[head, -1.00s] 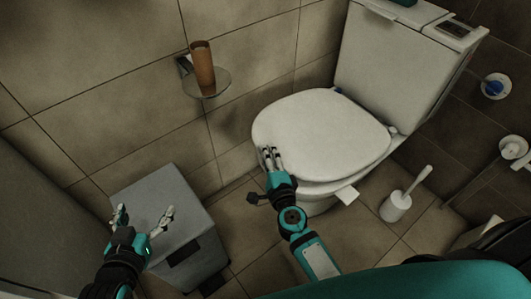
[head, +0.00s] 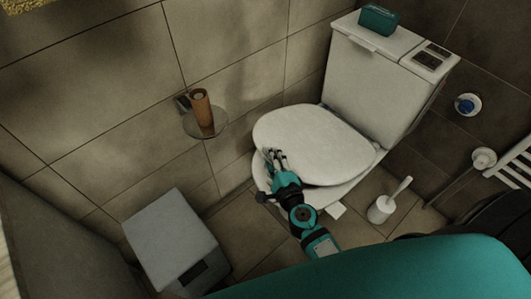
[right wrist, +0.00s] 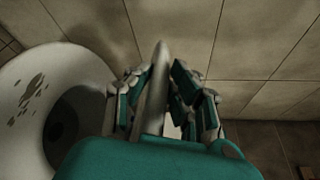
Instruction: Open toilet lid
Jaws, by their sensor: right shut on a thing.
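The white toilet lid (head: 312,135) is tilted up a little at its front, with the bowl rim (head: 268,186) showing below it in the head view. My right gripper (head: 274,157) is at the lid's front-left edge and shut on it. In the right wrist view, the fingers (right wrist: 158,82) stand on both sides of the lid, seen edge-on as a thin pale strip (right wrist: 159,62). The toilet bowl (right wrist: 30,95), with brown stains and a dark opening, shows to the left there. My left gripper is out of view.
The cistern (head: 370,75) behind the lid carries a teal box (head: 379,20). A grey bin (head: 170,240) stands at lower left. A glass shelf (head: 206,124) with a brown cup (head: 200,106) is on the wall.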

